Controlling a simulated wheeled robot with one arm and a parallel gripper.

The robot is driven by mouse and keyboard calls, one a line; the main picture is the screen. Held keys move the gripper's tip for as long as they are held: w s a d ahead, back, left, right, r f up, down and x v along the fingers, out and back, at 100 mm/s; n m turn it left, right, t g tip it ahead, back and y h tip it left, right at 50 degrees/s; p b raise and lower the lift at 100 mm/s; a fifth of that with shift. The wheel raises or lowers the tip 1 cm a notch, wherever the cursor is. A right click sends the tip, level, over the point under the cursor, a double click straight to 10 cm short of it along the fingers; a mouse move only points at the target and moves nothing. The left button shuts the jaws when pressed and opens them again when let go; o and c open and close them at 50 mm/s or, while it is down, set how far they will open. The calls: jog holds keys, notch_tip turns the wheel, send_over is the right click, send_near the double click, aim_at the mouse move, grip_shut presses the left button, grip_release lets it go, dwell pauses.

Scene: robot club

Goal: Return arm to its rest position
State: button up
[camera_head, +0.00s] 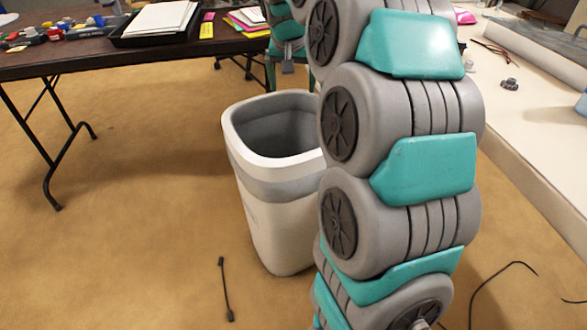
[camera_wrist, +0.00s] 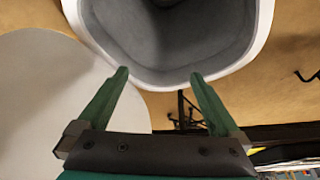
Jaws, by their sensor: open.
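My arm rises large through the right middle of the head view, in grey and teal segments. Its far end shows beyond the bin, partly hidden by the nearer links. In the wrist view my gripper (camera_wrist: 160,75) has its two green fingers spread wide, with nothing between them. The fingertips overlap the near rim of the white bin (camera_head: 262,165) in that view. I cannot tell whether they touch it. The bin (camera_wrist: 262,35) stands upright on the floor, and its visible inside walls look bare. My arm hides its right side in the head view.
A dark folding table (camera_head: 120,52) at the back left holds a black paper tray (camera_head: 155,22), colourful parts and sticky notes. A pale worktop (camera_head: 530,110) runs along the right. A short black cable (camera_head: 225,288) lies on open floor before the bin; another (camera_head: 500,270) lies right.

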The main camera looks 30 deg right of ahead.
jog(key=shift+v, duration=1.25)
